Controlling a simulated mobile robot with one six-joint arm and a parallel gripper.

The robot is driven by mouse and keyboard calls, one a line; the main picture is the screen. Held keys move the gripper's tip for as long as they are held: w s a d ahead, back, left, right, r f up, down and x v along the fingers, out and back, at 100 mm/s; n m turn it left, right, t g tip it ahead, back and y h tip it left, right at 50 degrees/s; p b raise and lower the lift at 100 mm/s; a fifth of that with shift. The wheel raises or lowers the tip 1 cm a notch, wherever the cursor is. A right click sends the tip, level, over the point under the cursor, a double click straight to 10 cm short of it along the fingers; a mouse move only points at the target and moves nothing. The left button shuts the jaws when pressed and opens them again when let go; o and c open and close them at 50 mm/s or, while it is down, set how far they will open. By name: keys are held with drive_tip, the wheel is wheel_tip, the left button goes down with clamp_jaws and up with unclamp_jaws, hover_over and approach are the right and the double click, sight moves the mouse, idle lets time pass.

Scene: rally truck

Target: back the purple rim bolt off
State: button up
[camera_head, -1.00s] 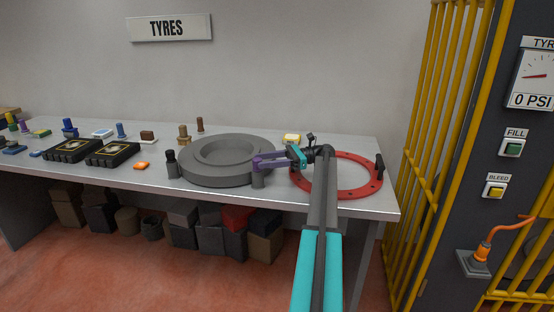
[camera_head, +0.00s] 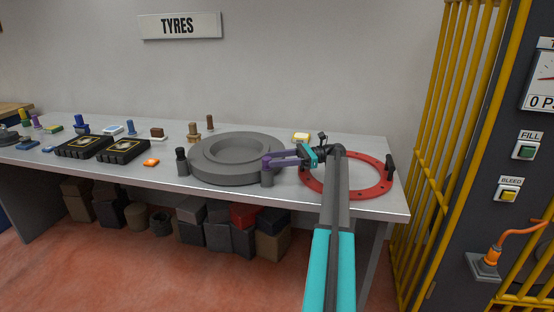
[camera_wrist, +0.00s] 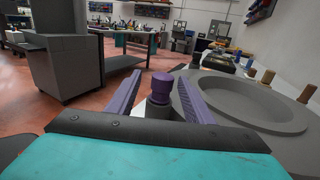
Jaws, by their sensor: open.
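The purple rim bolt (camera_wrist: 162,85) has a purple cap on a grey post and stands upright. In the wrist view it is between the two purple fingers of my gripper (camera_wrist: 158,82), with gaps on both sides. My gripper is open. In the head view my gripper (camera_head: 272,160) reaches left over the red ring to the bolt's grey post (camera_head: 267,179), at the front right of the grey tyre form (camera_head: 237,174). The fingers partly hide the bolt's cap there.
The red ring (camera_head: 384,183) with a black handle lies right of the tyre form, under my arm. A black-capped post (camera_head: 182,162) stands at the tyre form's left. Brown bolts (camera_head: 194,133) stand behind. Yellow bars (camera_head: 425,150) rise right of the bench.

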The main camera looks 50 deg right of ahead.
drive_tip(key=shift+s+r+p, duration=0.1)
drive_tip(key=shift+r+p, duration=0.9)
drive_tip(key=shift+r, duration=0.15)
drive_tip(key=shift+r+p, duration=0.35)
drive_tip(key=shift+p, duration=0.05)
